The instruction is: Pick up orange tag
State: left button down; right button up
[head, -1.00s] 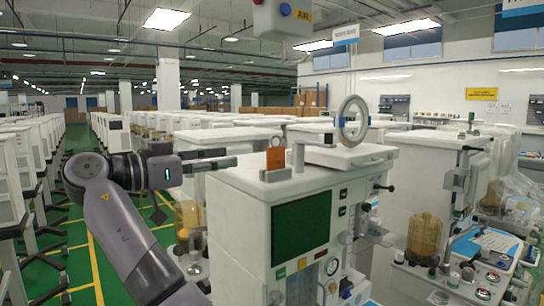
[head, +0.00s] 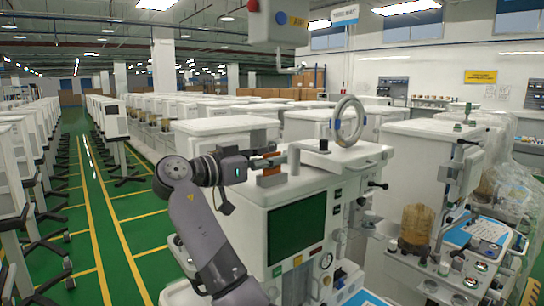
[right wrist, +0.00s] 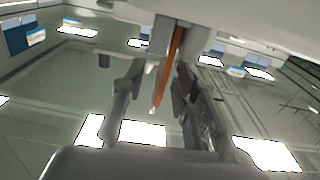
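The orange tag (head: 264,162) stands upright in a small pale holder (head: 270,180) on top of the near white anaesthesia cart (head: 330,165). In the right wrist view the tag (right wrist: 174,55) shows edge-on as a thin orange strip between the two fingers (right wrist: 157,92), nearer the right-hand finger. The fingers stand apart, with a gap to the tag on the left-hand side.
A dark screen (head: 297,226) is on the cart's front. Another cart with an amber canister (head: 416,224) stands at right. The green aisle (head: 105,215) at left is open.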

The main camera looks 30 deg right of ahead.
jog(key=shift+d, duration=0.4)
jog(key=shift+a, duration=0.2)
jog(key=shift+c, duration=1.4)
jog(key=shift+d, duration=0.1)
grip_shut()
jog(key=shift+r+b, duration=0.55)
jog(key=shift+r, duration=0.25)
notch_tip(320, 180, up, 7)
jog(key=shift+r+b, duration=0.15)
jog(key=shift+b, duration=0.9)
jog(key=shift+r, duration=0.55)
